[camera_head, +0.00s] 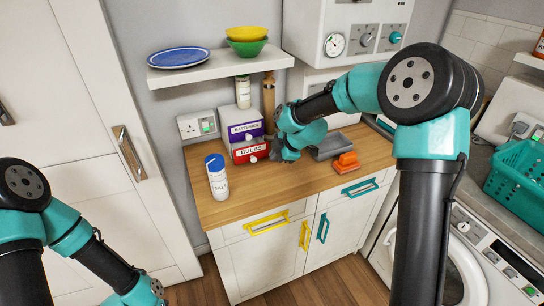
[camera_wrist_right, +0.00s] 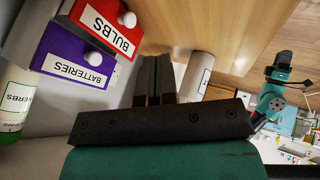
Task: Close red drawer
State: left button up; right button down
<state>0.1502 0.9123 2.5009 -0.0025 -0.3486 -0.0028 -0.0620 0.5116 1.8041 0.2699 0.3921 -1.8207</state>
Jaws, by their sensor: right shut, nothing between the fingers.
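The red drawer (camera_head: 251,152), labelled BULBS with a white knob, is the lower one in a small grey two-drawer box on the wooden counter. Its front also shows at the top left of the wrist view (camera_wrist_right: 107,27) and seems to stand a little forward of the purple drawer. My right gripper (camera_head: 283,155) is just right of the red drawer, low over the counter. In the wrist view its fingers (camera_wrist_right: 152,80) are together and empty, apart from the drawer front.
The purple BATTERIES drawer (camera_head: 246,130) is above the red one. A salt container (camera_head: 217,178) stands left on the counter. A grey tray (camera_head: 333,146) and an orange object (camera_head: 347,162) lie to the right. A shelf (camera_head: 220,68) hangs above. The counter front is clear.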

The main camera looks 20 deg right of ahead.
jog(key=x, duration=0.9)
jog(key=w, duration=0.3)
jog(key=shift+w+a, duration=0.1)
jog(key=shift+a, duration=0.15)
jog(key=shift+w, duration=0.4)
